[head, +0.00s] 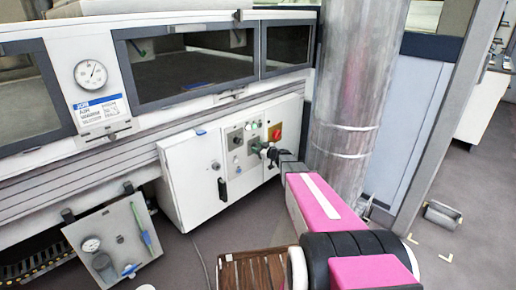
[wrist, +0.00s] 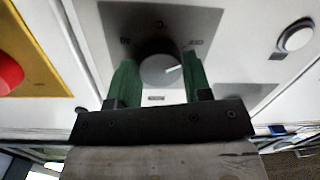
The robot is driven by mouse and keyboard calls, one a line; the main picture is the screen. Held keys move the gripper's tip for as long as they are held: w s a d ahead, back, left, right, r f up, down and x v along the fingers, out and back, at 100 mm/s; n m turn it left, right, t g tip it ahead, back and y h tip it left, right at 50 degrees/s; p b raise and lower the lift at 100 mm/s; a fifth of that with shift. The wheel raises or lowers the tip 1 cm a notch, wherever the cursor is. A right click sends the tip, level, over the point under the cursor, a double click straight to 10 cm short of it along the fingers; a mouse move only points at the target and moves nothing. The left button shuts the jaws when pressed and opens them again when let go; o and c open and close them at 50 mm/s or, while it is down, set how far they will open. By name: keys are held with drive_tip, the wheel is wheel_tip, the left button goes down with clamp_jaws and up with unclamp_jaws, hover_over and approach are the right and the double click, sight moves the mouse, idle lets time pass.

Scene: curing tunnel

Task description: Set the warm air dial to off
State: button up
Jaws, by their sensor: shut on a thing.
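The dial (wrist: 160,70) is a round grey knob with a white pointer line on a dark grey plate (wrist: 118,18). In the wrist view the pointer line aims to the right and slightly up.
A red button on a yellow plate (wrist: 28,50) is left of the dial in the wrist view. A round white button (wrist: 297,38) is to the right. In the head view a metal column (head: 345,90) stands close right of the cabinet. A slatted wooden pallet (head: 252,270) lies on the floor.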

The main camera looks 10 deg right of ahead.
drive_tip(key=shift+a+n, duration=0.1)
drive_tip(key=shift+n, duration=0.5)
drive_tip(key=o, duration=0.9)
drive_tip(key=shift+s, duration=0.1)
drive_tip(key=v, duration=1)
drive_tip(key=shift+s+r, duration=0.2)
drive_tip(key=shift+s, duration=0.1)
